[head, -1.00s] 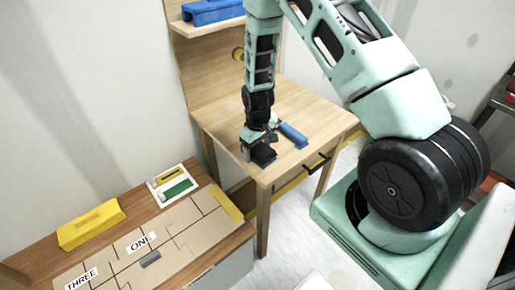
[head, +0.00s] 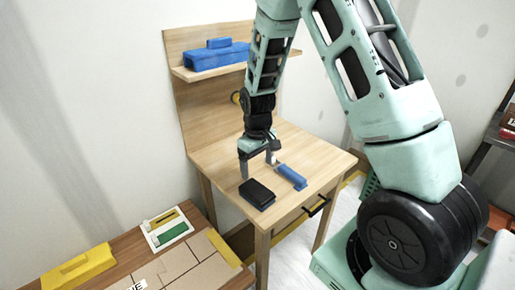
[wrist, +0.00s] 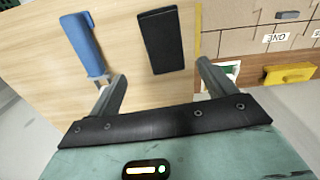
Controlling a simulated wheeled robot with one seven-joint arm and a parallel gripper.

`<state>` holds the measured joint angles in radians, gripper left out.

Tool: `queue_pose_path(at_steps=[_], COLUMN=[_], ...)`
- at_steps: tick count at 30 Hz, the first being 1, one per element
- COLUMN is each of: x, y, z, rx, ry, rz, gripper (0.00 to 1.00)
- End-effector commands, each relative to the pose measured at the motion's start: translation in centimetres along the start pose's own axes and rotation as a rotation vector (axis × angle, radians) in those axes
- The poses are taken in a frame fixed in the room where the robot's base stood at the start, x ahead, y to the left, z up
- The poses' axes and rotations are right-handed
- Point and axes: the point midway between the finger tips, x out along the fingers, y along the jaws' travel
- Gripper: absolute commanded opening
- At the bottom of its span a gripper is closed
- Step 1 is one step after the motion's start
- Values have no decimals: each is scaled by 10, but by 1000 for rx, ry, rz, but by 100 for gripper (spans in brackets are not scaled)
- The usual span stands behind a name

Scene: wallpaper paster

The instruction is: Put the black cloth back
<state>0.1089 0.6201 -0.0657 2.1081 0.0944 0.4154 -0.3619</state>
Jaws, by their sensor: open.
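The black cloth (head: 257,194) looks like a dark flat block lying on the wooden desk (head: 318,160), near its front left corner. It also shows in the wrist view (wrist: 162,41), lying between and beyond my fingers. My gripper (head: 259,168) is open and empty, above the desk just behind the black cloth and apart from it. In the wrist view its two fingers (wrist: 160,80) are spread wide with nothing between the tips.
A blue tool (head: 291,176) lies right of the black cloth. A blue box (head: 217,56) is on the desk's shelf. At lower left, a lower table holds a yellow box (head: 76,267), a white tray (head: 167,229) and cardboard panels (head: 190,268). The desk's right side is clear.

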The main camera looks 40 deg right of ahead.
Motion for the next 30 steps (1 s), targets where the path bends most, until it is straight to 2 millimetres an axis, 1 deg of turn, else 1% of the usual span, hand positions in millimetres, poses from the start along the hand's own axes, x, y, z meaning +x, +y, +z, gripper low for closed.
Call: queue_pose_path(at_steps=[1, 6, 9, 12, 14, 16, 17, 20, 21, 23, 24, 26, 27, 30], x=[-12, -44, -56, -63, -68, -77, -82, -104, -112, -125, -131, -138, -142, -146], y=[0, 0, 1, 0, -9, -33, -48, -118, -148, -190, -213, -240, -252, -270], z=[-1, -1, 0, 0, 0, 3, 6, 28, 44, 73, 95, 128, 149, 190], rx=[-1, 1, 1, -1, -12, -42, -62, -158, -205, -279, -329, -395, -434, -508], ry=[6, 4, 2, 0, 3, 9, 12, 22, 24, 25, 24, 21, 20, 20], rz=[2, 1, 1, 0, -5, -18, -26, -58, -69, -80, -84, -83, -78, -64], gripper=[83, 83, 83, 83, 83, 83, 83, 83, 83, 83, 83, 83, 83, 83])
